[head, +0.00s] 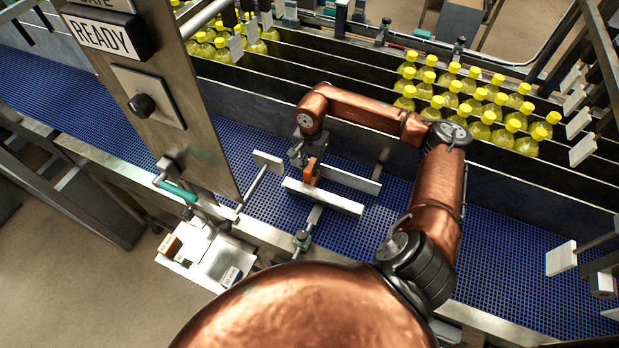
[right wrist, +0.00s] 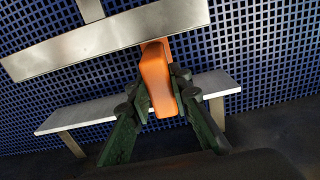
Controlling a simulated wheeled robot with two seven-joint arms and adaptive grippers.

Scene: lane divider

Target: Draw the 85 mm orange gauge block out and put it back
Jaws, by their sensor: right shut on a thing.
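The orange gauge block (head: 312,174) is at the two pale lane plates over the blue belt. My right gripper (head: 305,158) is shut on it from above. In the right wrist view the block (right wrist: 156,75) is between the dark green fingers (right wrist: 163,100), one end close to the front plate. The front plate (head: 322,196) and back plate (head: 352,178) run roughly parallel with a gap between them. Whether the block touches both plates is unclear. My left gripper is out of view.
A tray (head: 219,268) with small blocks is at lower left. A steel panel with a READY sign (head: 104,33) and knob stands left. Yellow-capped bottles (head: 480,100) fill lanes behind. The blue belt (head: 520,270) is clear at right.

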